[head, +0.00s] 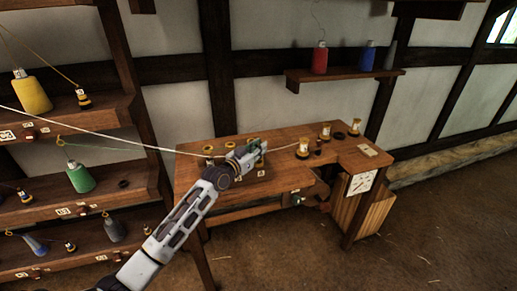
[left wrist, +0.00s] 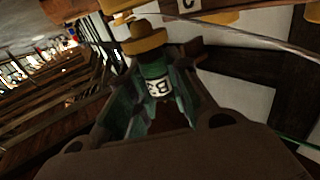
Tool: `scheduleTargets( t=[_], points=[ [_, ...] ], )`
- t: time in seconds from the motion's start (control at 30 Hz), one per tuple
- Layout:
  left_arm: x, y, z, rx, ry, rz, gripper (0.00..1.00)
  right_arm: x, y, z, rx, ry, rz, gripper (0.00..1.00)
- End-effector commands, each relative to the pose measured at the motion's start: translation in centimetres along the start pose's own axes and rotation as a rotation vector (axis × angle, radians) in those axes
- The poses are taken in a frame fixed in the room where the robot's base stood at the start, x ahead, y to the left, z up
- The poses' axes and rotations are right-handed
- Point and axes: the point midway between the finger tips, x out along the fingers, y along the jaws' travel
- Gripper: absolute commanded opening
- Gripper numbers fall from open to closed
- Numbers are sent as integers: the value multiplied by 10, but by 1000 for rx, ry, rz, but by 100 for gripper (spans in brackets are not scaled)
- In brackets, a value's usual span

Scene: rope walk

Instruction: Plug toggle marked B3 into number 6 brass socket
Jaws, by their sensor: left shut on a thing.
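My left gripper (head: 258,150) is over the back-middle of the wooden bench (head: 285,141). In the left wrist view its fingers are shut on a green toggle (left wrist: 158,88) with a white band that reads B3. A yellow brass-coloured round piece (left wrist: 147,40) is at the toggle's far end. I cannot tell whether it is a socket or part of the toggle, or whether they touch. Small brass-coloured round pieces (head: 208,150) stand on the bench just left of the gripper. Their numbers are too small to read. The gripper partly hides the toggle in the head view.
A pale cord (head: 110,135) runs from the left to the gripper area. White-and-brass bobbin-like pieces (head: 303,147) stand on the bench's right part.

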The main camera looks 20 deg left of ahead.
Motion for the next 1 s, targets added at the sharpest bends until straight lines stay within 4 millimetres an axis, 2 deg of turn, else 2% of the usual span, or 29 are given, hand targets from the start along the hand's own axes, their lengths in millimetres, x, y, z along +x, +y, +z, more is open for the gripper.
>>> scheduleTargets(
  t=[1.0],
  points=[
    [0, 0, 5, 0, 0, 0, 0, 2, 0, 0, 0, 0, 0, 40]
  ],
)
